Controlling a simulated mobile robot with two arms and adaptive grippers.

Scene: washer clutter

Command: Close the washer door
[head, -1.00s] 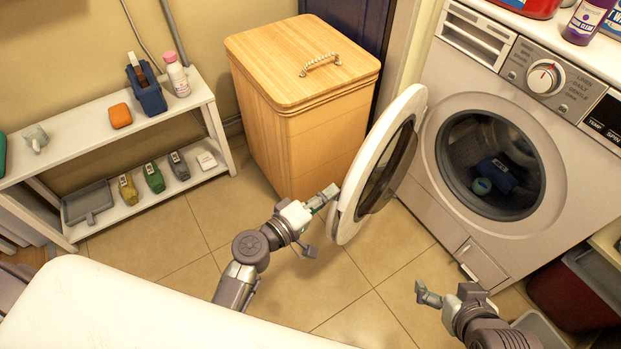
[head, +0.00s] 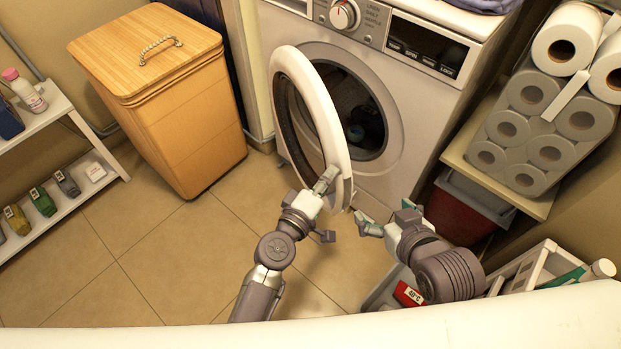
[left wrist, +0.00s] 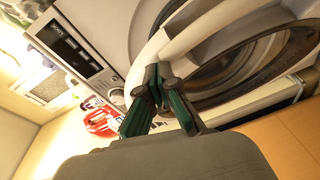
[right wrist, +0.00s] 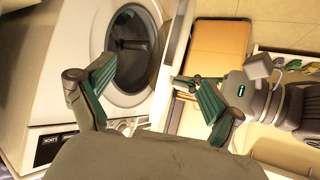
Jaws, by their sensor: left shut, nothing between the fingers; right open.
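The white washer (head: 400,111) stands at the top middle of the head view. Its round door (head: 332,112) is ajar, swung out from the left of the opening and covering part of it. Dark items lie in the drum, which also shows in the right wrist view (right wrist: 132,45). My left gripper (head: 328,178) is shut and empty, with its fingertips at the door's lower rim. In the left wrist view the shut fingers (left wrist: 158,84) are by the white rim; contact is hard to tell. My right gripper (head: 384,218) is open and empty, right of the door.
A wooden hamper (head: 165,110) stands left of the washer. A shelf with bottles (head: 75,150) is at far left. Paper rolls (head: 545,125) and a red bin (head: 468,212) stand at the right. A white surface (head: 310,325) crosses the front. The tiled floor at left is clear.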

